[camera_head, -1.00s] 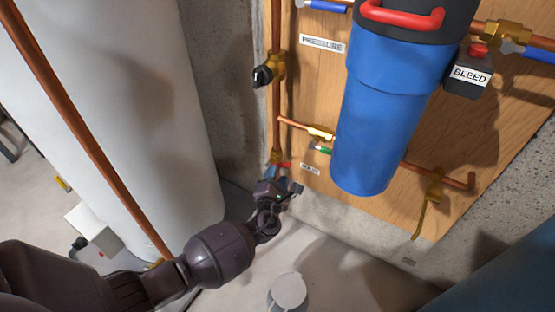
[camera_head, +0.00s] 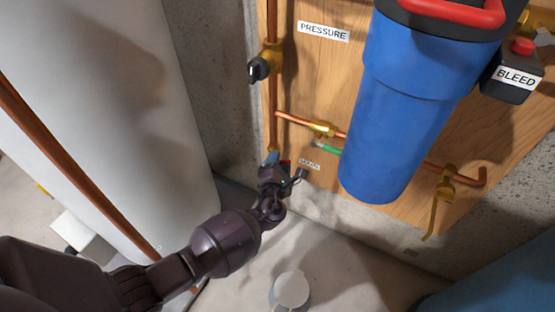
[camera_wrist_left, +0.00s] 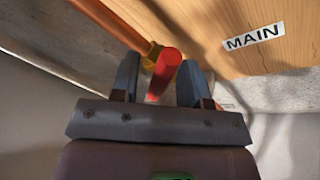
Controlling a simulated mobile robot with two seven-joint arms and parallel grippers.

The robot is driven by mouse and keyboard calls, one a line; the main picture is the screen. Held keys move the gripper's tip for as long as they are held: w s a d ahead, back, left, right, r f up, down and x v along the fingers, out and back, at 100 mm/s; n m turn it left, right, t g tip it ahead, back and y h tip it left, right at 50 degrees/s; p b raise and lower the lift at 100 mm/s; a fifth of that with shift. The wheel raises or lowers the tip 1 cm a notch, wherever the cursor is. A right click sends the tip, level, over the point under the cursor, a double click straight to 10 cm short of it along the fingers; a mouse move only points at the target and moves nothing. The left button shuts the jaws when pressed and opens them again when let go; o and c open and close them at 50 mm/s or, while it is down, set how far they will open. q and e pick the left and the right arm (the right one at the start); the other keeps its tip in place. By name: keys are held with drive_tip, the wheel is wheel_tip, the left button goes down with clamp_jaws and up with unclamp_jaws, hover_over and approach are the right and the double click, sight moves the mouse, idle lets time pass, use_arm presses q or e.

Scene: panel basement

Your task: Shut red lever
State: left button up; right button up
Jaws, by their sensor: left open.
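The red lever (camera_wrist_left: 165,72) shows in the left wrist view between the two fingers of my left gripper (camera_wrist_left: 157,82). The fingers are apart, one on each side of it; contact cannot be told. The lever meets a brass valve on a copper pipe (camera_wrist_left: 112,22), beside the "MAIN" label (camera_wrist_left: 254,36). In the head view my left gripper (camera_head: 286,166) is at the lower left of the wooden panel, just left of the "MAIN" label (camera_head: 309,164). It hides most of the lever there. My right gripper is not in view.
A blue filter housing (camera_head: 385,110) hangs right of the gripper. A green-handled valve (camera_head: 327,148) sits close above right. A white tank (camera_head: 110,90) stands left, with a copper pipe (camera_head: 75,165) before it. A grey cylinder (camera_head: 291,290) stands on the floor.

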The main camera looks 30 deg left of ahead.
use_arm(q)
drive_tip(key=shift+c, duration=0.3)
clamp_jaws()
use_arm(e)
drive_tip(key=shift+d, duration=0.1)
